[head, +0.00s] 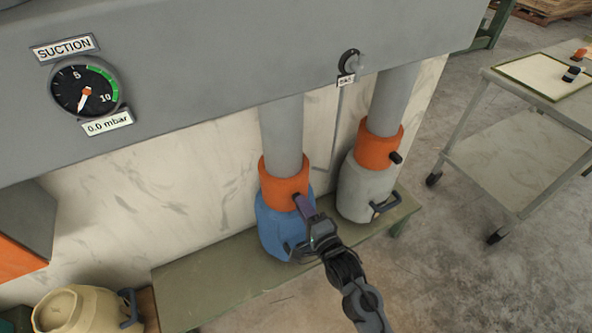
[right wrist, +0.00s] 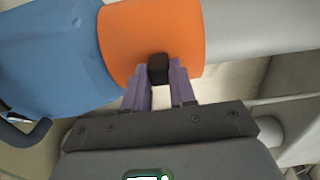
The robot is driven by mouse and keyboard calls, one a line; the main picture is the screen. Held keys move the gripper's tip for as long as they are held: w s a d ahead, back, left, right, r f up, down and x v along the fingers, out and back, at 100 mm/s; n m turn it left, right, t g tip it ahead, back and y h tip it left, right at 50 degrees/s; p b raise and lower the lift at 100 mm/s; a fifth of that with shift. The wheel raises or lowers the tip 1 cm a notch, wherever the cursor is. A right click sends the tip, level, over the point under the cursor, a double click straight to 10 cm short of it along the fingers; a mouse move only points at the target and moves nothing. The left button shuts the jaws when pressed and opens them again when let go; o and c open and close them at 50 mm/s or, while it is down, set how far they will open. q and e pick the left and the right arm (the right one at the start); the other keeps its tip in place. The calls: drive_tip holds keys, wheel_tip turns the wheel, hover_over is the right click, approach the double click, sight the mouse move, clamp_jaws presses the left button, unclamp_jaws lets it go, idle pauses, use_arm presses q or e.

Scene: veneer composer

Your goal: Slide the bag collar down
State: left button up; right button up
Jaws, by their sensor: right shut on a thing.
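An orange collar (head: 284,183) wraps the lower end of a grey pipe (head: 282,135), directly above a blue bag (head: 275,222). A second orange collar (head: 378,145) sits on the right pipe above a grey bag (head: 365,188). My right gripper (head: 303,203) is at the right side of the blue bag's collar. In the right wrist view its purple fingers (right wrist: 160,85) are shut on the collar's small black knob (right wrist: 159,68), against the orange collar (right wrist: 150,35). The blue bag (right wrist: 50,50) adjoins the collar there. My left gripper is not in view.
The bags stand on a green bench (head: 215,285). The suction gauge (head: 85,91) reads 0.0 mbar on the grey housing above. A trolley (head: 520,150) stands right, with clear floor between.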

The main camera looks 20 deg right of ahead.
drive_tip(key=o, duration=1)
drive_tip(key=shift+c, duration=0.2)
drive_tip(key=shift+s, duration=0.1)
drive_tip(key=shift+s+d+p, duration=0.25)
drive_tip(key=shift+s+p, duration=0.7)
drive_tip(key=shift+s, duration=0.25)
drive_tip(key=shift+s+d+p, duration=0.2)
drive_tip(key=shift+s+p, duration=0.7)
drive_tip(key=shift+s, duration=0.25)
